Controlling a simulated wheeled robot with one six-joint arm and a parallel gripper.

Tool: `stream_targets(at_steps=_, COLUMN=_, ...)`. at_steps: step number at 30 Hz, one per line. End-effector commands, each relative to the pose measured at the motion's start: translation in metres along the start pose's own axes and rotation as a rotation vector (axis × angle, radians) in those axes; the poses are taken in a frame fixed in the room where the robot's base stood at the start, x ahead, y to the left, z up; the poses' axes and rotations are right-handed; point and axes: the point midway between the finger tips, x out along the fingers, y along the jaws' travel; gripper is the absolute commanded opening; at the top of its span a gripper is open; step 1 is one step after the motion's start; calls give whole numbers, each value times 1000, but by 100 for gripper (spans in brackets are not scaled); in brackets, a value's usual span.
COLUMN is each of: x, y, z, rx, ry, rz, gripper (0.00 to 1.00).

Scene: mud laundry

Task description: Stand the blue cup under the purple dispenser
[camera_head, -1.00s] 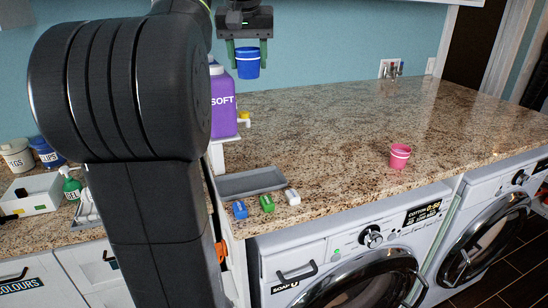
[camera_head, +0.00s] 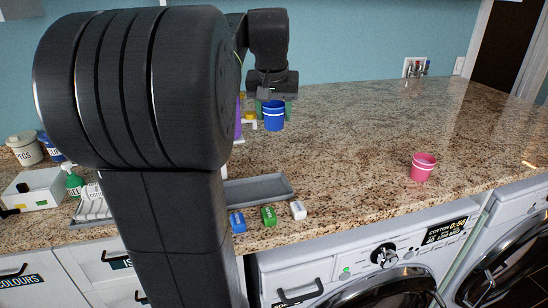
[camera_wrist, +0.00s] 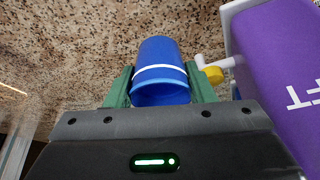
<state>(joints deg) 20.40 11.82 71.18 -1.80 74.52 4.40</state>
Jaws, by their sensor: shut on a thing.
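The blue cup (camera_head: 274,116) with a white band is held between the green fingers of my gripper (camera_head: 272,104), in front of the wall above the counter. In the wrist view the cup (camera_wrist: 160,72) sits between both fingers of my gripper (camera_wrist: 160,88). The purple dispenser (camera_wrist: 282,75) stands close to the right of it there, with its white spout and yellow tap (camera_wrist: 214,74) beside the right finger. In the head view my arm hides most of the dispenser (camera_head: 238,118); only a purple strip and the yellow tap (camera_head: 249,115) show left of the cup.
A grey tray (camera_head: 258,188) lies on the counter, with blue (camera_head: 237,221), green (camera_head: 269,216) and white (camera_head: 298,210) small blocks before it. A pink cup (camera_head: 423,167) stands farther right. The counter between is free. Washing machines stand below.

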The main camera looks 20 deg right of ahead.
Motion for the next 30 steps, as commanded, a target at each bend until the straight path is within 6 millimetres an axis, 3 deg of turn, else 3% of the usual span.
stream_targets(at_steps=3, x=31, y=0, z=14, rx=0, ry=-6, rz=0, gripper=28)
stream_targets(at_steps=9, x=68, y=0, z=29, rx=0, ry=-4, rz=0, gripper=28)
stream_targets(at_steps=22, x=113, y=0, z=47, rx=0, ry=-3, rz=0, gripper=28)
stream_targets(at_steps=30, x=117, y=0, z=48, rx=0, ry=0, rz=0, gripper=28)
